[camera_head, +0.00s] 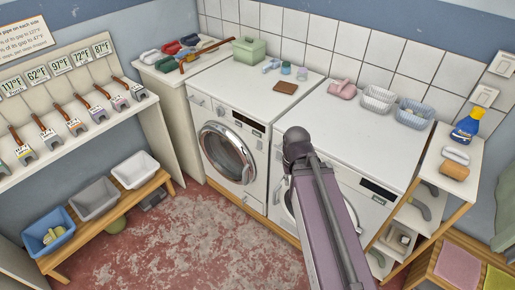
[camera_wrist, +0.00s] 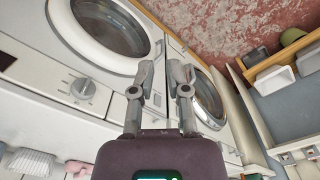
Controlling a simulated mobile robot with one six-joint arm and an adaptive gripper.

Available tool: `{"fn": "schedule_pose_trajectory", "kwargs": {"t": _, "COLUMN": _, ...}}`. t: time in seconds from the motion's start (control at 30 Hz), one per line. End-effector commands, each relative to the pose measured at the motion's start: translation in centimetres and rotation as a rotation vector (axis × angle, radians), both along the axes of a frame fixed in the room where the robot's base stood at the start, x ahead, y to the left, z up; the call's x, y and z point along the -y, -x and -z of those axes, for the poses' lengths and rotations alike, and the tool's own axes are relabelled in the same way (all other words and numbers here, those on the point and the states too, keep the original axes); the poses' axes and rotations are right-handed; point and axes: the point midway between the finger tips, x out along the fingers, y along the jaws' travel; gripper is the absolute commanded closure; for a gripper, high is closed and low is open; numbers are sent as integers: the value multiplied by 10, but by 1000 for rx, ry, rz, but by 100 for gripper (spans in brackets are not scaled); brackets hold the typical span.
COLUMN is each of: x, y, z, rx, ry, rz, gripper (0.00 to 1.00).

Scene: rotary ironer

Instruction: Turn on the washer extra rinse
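Two white front-loading machines stand side by side; I cannot tell from markings which is the washer. The left machine (camera_head: 203,104) shows its round glass door (camera_head: 226,152) and a dark display (camera_head: 249,123). The right machine (camera_head: 325,135) has a dark display (camera_head: 379,189); my arm hides much of its front. In the wrist view, which is turned over, a dial (camera_wrist: 83,88) and round door (camera_wrist: 108,28) show on the nearer machine. The other machine's door (camera_wrist: 208,100) is beyond. My gripper (camera_wrist: 163,72) is open and empty before the fronts. No extra rinse label is legible.
A wooden bench with bins (camera_head: 94,198) stands at the left. A shelf unit (camera_head: 455,178) with a blue and yellow bottle (camera_head: 466,127) stands at the right. Baskets (camera_head: 379,98) and small items lie on the machine tops. The red floor (camera_head: 180,245) in front is clear.

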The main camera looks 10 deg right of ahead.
Motion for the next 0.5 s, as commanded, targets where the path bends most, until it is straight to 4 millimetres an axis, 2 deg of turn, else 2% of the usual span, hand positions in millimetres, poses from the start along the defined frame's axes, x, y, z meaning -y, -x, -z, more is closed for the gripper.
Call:
{"fn": "schedule_pose_trajectory", "kwargs": {"t": 0.27, "x": 2, "y": -15, "z": 22, "rx": 16, "ry": 61, "rz": -22, "gripper": 100}}
{"fn": "schedule_pose_trajectory", "kwargs": {"t": 0.5, "x": 4, "y": -39, "z": 52, "rx": 46, "ry": 169, "rz": -62, "gripper": 100}}
